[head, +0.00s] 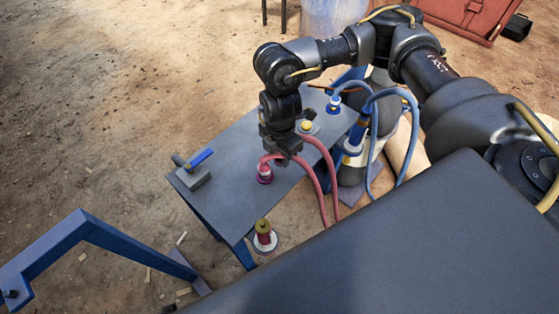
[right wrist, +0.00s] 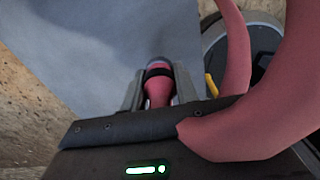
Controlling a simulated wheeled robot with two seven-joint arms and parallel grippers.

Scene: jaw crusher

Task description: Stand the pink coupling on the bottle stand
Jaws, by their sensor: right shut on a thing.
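The pink coupling (head: 264,174) shows as a dark pink ring with a pale top at the near part of the grey table (head: 225,150). A pink hose bends from it to the right. Whether it rests on the table or hangs just above is unclear. My right gripper (head: 284,153) is beside it and over the table. In the right wrist view its fingers (right wrist: 158,90) are closed around a pink piece (right wrist: 158,92) with a dark band. A small post with a dark red body and yellowish top (head: 264,236) stands on a round base off the table's near end; it may be the bottle stand. My left gripper is not seen.
A blue-handled tool on a grey block (head: 195,170) sits at the table's left end. A blue coupling (head: 333,105) with its blue hose is at the far end. Pink hoses (head: 328,185) droop over the right edge. A blue frame (head: 85,235) stands lower left.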

